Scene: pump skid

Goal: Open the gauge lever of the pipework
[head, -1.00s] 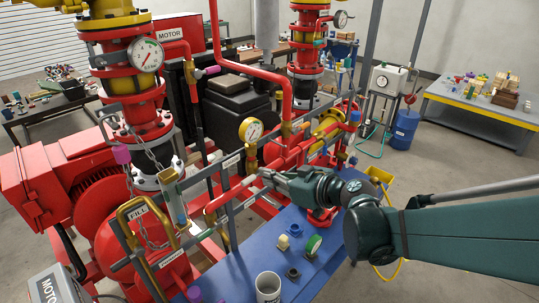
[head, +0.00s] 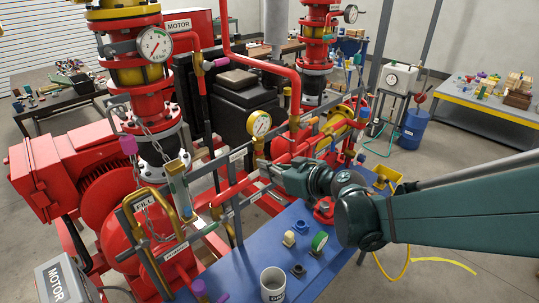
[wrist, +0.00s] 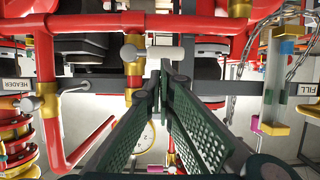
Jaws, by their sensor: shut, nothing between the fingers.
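The pressure gauge (head: 260,123) has a yellow rim and stands on a brass stem in the middle of the head view. It is partly hidden behind my fingers in the wrist view (wrist: 146,136). There, a brass valve body (wrist: 133,68) carries a short lever with a pale handle (wrist: 167,53), pointing right across the picture. I take this as the gauge lever; in the head view I cannot make it out. My gripper (wrist: 164,72) is shut and empty, its fingertips close to the pale handle. Contact cannot be told. In the head view my gripper (head: 269,167) is beside the pipework below the gauge.
Another valve with a silver lever (wrist: 47,100) sits near the HEADER label. Red pipes surround the fingers.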

